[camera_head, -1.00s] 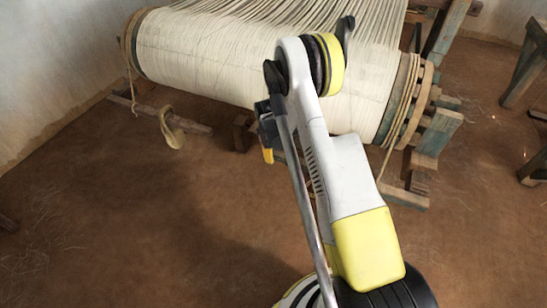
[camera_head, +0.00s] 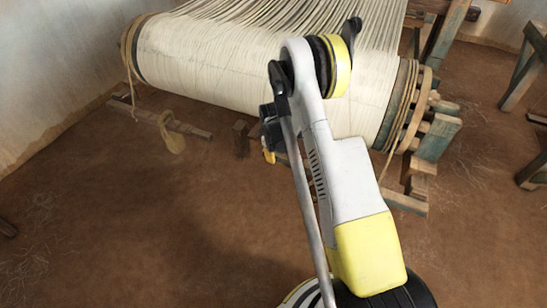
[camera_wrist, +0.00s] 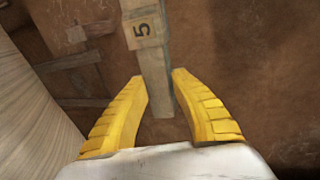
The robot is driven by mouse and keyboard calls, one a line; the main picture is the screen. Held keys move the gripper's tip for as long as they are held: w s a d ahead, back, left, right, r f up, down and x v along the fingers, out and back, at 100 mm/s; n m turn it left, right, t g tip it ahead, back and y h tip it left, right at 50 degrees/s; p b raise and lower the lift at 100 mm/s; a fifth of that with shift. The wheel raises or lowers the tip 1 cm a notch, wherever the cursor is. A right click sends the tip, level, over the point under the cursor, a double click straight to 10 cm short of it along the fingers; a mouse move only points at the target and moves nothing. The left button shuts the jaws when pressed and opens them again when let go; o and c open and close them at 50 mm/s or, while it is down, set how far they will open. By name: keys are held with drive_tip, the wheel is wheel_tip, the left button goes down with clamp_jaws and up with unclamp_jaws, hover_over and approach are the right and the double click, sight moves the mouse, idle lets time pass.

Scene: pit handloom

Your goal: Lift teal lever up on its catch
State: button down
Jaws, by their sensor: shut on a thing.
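In the head view only a bit of yellow finger (camera_head: 269,156) shows below my wrist, in front of the loom. The lever is mostly hidden there behind my arm. I cannot make out the catch.
The large warp-wound beam (camera_head: 210,65) lies just behind my arm; its side (camera_wrist: 35,105) fills the left of the wrist view. Wooden loom posts (camera_head: 437,136) stand at the right. The earthen floor in front is clear.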

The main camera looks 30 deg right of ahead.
drive_tip(key=v, duration=0.2)
drive_tip(key=p+v, duration=0.1)
drive_tip(key=shift+w+d+r, duration=0.1)
drive_tip(key=shift+d+r, duration=0.2)
drive_tip(key=shift+r, duration=0.1)
drive_tip(key=shift+f, duration=0.1)
drive_tip(key=c, duration=1.1)
unclamp_jaws()
drive_tip(key=shift+o, duration=0.2)
drive_tip(key=v, duration=1.2)
drive_tip(key=shift+s+d, duration=0.2)
